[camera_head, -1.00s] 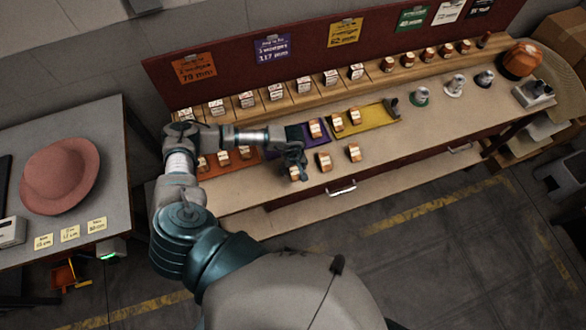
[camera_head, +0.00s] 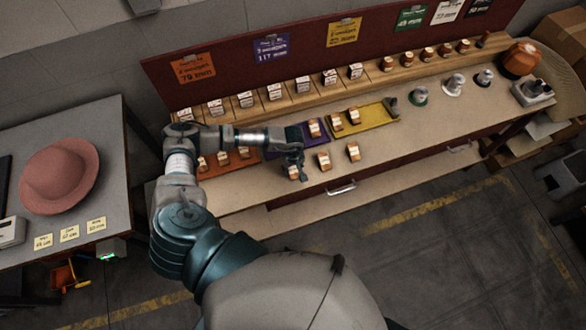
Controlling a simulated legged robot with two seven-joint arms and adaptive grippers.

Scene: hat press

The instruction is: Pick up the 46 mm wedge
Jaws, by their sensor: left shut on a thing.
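My left gripper (camera_head: 294,166) reaches down over the front of the workbench (camera_head: 410,148). It is shut on a small orange-brown wedge with a white label (camera_head: 293,173). The fingers partly hide this wedge, and I cannot read its size or tell whether it is clear of the bench top. Two similar loose wedges stand to its right, one close by (camera_head: 323,161) and one farther off (camera_head: 352,152). My right gripper is not in view.
Behind the gripper lie an orange tray (camera_head: 184,172), a purple tray (camera_head: 294,132) and a yellow tray (camera_head: 376,118) with wedges. Several labelled blocks line the back ledge. A pink hat (camera_head: 58,177) sits on the left table (camera_head: 100,130).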

